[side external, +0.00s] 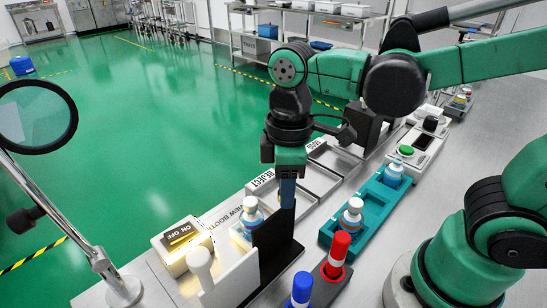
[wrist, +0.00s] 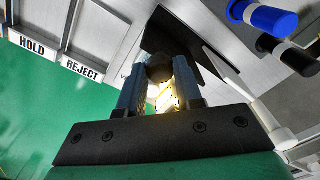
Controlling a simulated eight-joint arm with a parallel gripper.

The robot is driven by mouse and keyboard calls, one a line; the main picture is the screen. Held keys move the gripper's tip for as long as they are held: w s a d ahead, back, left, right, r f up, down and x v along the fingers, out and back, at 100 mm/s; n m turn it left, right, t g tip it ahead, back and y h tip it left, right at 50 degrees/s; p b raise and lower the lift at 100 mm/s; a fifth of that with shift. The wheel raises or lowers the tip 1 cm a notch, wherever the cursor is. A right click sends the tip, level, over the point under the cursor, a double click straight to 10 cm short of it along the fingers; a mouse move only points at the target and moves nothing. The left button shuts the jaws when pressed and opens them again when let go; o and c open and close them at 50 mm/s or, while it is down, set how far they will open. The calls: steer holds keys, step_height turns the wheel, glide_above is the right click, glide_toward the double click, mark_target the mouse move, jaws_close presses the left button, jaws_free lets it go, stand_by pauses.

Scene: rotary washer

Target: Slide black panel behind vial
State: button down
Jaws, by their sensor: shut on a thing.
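The black panel (side external: 277,248) stands upright at the viewing booth. It also shows in the wrist view (wrist: 190,38). My gripper (side external: 288,190) points down over the panel's upper part. In the wrist view my gripper (wrist: 160,85) is shut around a dark round knob on the black panel. A vial (side external: 250,214) with a white cap, orange band and blue label stands upright in the booth. It is just left of the panel in the side view, with a small gap or contact that I cannot judge. The vial cannot be made out in the wrist view.
A white panel (side external: 232,284) stands in front of the booth, beside a lit ON/OFF box (side external: 183,246). A teal rack (side external: 372,215) holds two vials. REJECT and HOLD trays (side external: 318,180) lie behind my gripper.

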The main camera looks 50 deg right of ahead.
steer(key=shift+d, duration=0.25)
steer(key=c, duration=0.6)
jaws_free()
steer(key=shift+r, duration=2.8)
steer(key=d+f+m+t, duration=0.1)
steer(key=d+m+t, duration=0.1)
steer(key=m, duration=0.1)
steer(key=w+d+f+m+t, duration=0.1)
steer(key=d+f+m+t, duration=0.1)
steer(key=d+m, duration=0.1)
steer(key=w+d+f+m+t, duration=0.1)
steer(key=d+m+t, duration=0.1)
steer(key=m+t, duration=0.1)
steer(key=shift+w+d+f, duration=0.15)
steer(key=shift+w+f, duration=0.1)
